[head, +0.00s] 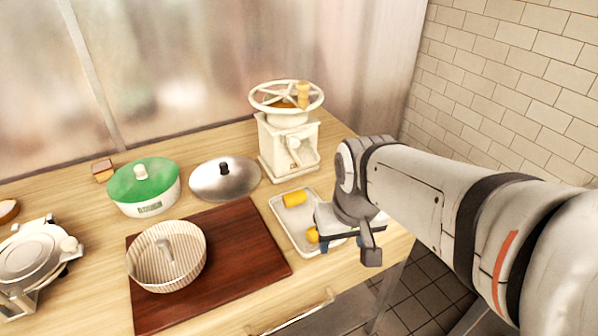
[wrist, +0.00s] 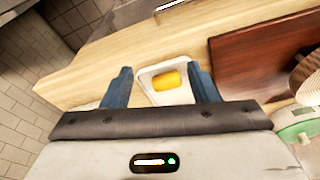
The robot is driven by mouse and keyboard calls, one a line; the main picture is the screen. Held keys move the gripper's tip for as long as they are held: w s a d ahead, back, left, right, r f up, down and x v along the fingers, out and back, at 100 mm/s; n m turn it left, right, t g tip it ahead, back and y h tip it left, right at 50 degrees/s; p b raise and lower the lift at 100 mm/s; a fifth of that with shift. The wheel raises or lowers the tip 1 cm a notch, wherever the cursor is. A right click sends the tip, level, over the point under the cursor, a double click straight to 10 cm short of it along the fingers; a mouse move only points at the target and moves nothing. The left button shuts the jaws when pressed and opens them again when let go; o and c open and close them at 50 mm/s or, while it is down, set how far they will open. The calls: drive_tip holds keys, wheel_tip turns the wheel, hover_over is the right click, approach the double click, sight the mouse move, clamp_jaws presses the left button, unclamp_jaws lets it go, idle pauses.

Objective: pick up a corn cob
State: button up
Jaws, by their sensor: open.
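A yellow corn cob (head: 294,199) lies in a white tray (head: 277,205) at the right of the counter. A second yellow piece (head: 312,235), likely another cob, lies nearer the tray's front, partly hidden behind my gripper (head: 338,243). My gripper is over the tray's right front part, open and empty. In the wrist view one corn cob (wrist: 167,79) shows in the tray (wrist: 147,74), between the blue fingers of my gripper (wrist: 160,72) in the picture and beyond them. I cannot tell which of the two yellow pieces it is.
A cream mill with a hand wheel (head: 288,140) stands behind the tray. A dark red board (head: 240,240) with a ribbed bowl (head: 165,275) is to the left. The wall is at the right.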

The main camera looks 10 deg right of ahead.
drive_tip(key=o, duration=0.5)
drive_tip(key=w+n, duration=0.1)
drive_tip(key=w, duration=0.3)
drive_tip(key=w+f+n+g, duration=0.1)
drive_tip(key=w, duration=0.3)
drive_tip(key=w+n+g, duration=0.1)
drive_tip(key=w, duration=0.3)
drive_tip(key=shift+w+a+f, duration=0.1)
drive_tip(key=shift+a+f, duration=0.1)
drive_tip(key=shift+a, duration=0.15)
drive_tip(key=shift+w+f, duration=0.2)
drive_tip(key=shift+f, duration=0.4)
drive_tip(key=shift+a+f+p, duration=0.1)
drive_tip(key=shift+f+p, duration=0.35)
drive_tip(key=shift+f, duration=2.95)
